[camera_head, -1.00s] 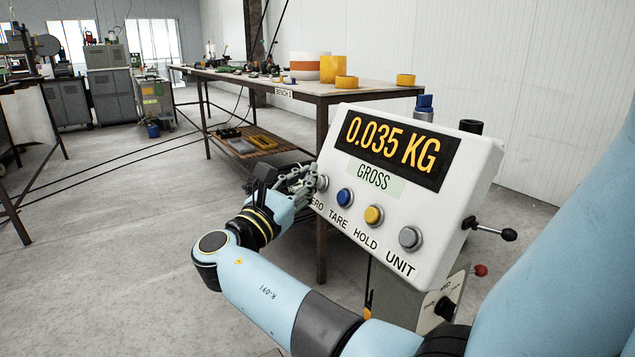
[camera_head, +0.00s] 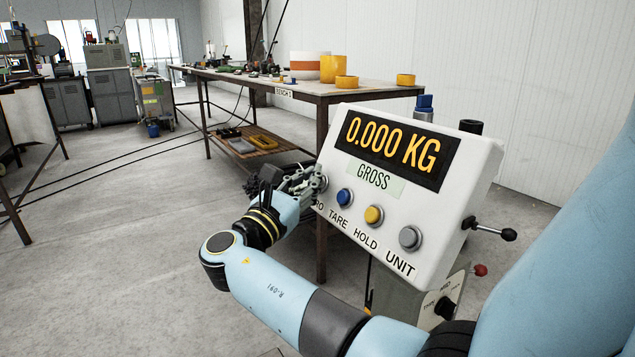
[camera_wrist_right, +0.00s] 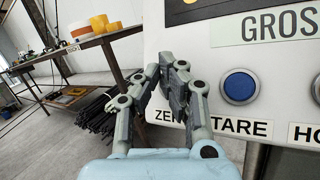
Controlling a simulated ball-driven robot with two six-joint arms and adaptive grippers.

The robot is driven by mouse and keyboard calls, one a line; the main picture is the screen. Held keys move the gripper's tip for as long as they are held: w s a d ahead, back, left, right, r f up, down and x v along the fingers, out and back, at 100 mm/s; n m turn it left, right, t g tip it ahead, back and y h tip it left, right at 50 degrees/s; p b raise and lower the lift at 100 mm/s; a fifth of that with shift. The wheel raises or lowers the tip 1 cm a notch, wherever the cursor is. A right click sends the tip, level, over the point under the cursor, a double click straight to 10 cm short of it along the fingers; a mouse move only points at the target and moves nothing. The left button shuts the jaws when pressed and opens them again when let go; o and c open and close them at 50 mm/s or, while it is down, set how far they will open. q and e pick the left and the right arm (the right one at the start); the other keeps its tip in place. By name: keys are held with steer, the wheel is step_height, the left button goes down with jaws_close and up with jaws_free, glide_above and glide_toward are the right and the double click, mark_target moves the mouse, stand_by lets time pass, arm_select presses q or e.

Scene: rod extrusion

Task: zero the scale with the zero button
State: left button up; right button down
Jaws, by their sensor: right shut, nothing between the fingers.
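The scale's white display box (camera_head: 470,165) shows 0.000 KG on its screen (camera_head: 392,148), with GROSS on a label below. Its lower face has a row of buttons: the zero button (camera_head: 323,184) at the left end, then a blue tare button (camera_head: 345,197), a yellow hold button and a grey unit button. My right gripper (camera_head: 314,182) is shut and empty, with its fingertips at the zero button. In the right wrist view the fingers (camera_wrist_right: 178,78) cover the zero button and part of the ZERO label. I cannot tell whether the button is pressed in. My left gripper is not in view.
A bench (camera_head: 300,89) behind the box holds yellow rings and a white-and-orange roll. Cables cross the floor at the left. The floor left of my right arm is mostly clear.

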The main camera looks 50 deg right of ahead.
steer(key=shift+a, duration=0.1)
stand_by(0.3)
steer(key=shift+w+a+r, duration=0.25)
steer(key=shift+a+r, duration=0.1)
steer(key=shift+a, duration=0.35)
steer(key=a, duration=0.1)
steer(key=w+a+r+p, duration=0.1)
steer(key=a, duration=0.1)
steer(key=a+r, duration=0.1)
steer(key=shift+w+a+r, duration=0.1)
steer(key=shift+w+a, duration=0.05)
steer(key=shift+a, duration=0.05)
stand_by(0.9)
